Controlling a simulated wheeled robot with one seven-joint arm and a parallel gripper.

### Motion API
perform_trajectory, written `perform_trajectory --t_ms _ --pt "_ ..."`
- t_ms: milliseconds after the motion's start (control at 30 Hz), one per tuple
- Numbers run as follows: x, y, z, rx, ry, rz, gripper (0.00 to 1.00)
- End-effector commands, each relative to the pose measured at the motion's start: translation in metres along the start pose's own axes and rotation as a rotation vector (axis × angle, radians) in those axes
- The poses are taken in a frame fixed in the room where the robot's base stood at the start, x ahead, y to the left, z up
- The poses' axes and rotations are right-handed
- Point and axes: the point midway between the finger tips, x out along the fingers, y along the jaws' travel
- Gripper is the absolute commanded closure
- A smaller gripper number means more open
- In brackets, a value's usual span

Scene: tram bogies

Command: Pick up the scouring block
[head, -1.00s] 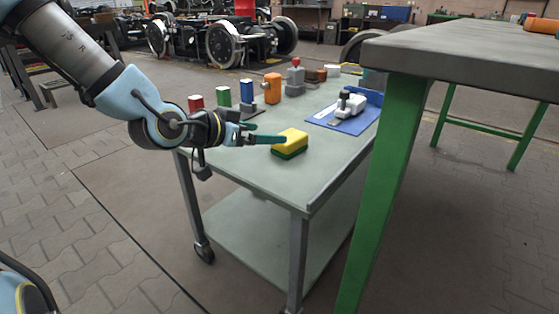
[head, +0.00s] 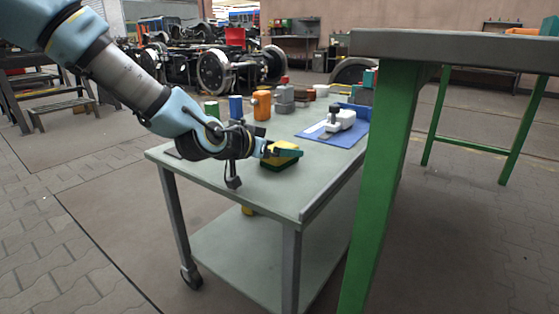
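The scouring block (head: 279,163), yellow above and dark green below, sits near the front of the grey-green cart top (head: 225,182). My gripper (head: 283,152) reaches in from the left at the block's height. One teal finger lies across the near side of the block and covers part of its yellow layer. The other finger is mostly hidden, so I cannot tell whether the fingers press on the block. I see no clear gap showing the block lifted off the cart.
A white tool (head: 340,120) lies on a blue mat (head: 352,129). A green-legged workbench (head: 385,170) stands close on the right.

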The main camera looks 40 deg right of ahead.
Motion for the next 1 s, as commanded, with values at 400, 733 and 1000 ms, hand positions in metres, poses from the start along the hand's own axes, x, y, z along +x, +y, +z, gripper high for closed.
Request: perform_trajectory --t_ms 400,733,1000 --pt "-0.0007 -0.0001 -0.0003 0.0 0.0 0.0 0.29" --pt "-0.0007 0.0 -0.0003 0.0 0.0 0.0 0.66" --pt "-0.0007 -0.0001 -0.0004 0.0 0.0 0.0 0.81"
